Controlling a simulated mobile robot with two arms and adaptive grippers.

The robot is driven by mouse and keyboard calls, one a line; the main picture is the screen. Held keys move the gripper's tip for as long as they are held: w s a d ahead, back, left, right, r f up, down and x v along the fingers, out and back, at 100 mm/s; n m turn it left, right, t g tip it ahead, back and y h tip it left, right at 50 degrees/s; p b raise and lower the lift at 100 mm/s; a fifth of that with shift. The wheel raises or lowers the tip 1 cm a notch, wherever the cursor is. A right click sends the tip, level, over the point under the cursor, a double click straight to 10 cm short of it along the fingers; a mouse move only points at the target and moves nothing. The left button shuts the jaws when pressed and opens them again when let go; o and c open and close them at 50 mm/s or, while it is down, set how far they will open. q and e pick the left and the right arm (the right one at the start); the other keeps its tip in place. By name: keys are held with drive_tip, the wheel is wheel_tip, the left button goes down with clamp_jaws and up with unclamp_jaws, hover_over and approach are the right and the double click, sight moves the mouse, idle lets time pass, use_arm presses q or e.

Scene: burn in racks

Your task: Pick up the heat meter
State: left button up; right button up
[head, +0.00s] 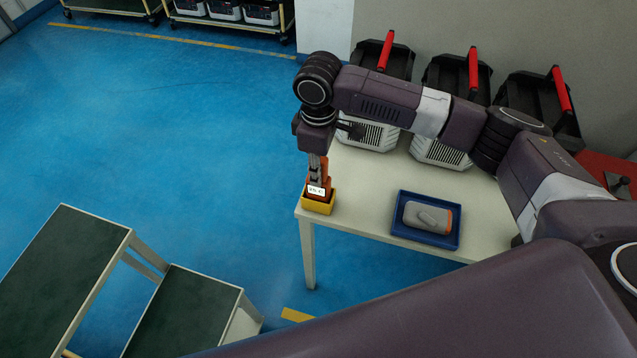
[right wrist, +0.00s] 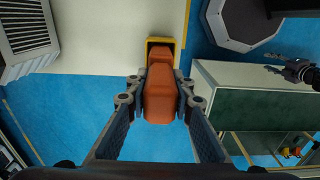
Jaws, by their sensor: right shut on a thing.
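The heat meter (head: 317,188) is an orange hand-held device with a small lit white display. It stands upright in a small yellow holder (head: 319,206) at the left front corner of the white table. My right gripper (head: 316,172) comes down on it from above and is shut on its upper part. In the right wrist view the heat meter (right wrist: 160,95) sits between both fingers, with the yellow holder (right wrist: 176,44) around its far end. A dark gripper at the right edge of that view looks like my left gripper (right wrist: 300,70); its jaws are too small to read.
On the white table (head: 370,190), a blue tray (head: 423,240) holds a grey and orange device (head: 428,217). Several black-and-white units with red handles (head: 473,68) stand along the wall. A green-topped stepped bench (head: 185,310) stands at the lower left. Blue floor between is clear.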

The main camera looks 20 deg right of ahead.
clamp_jaws()
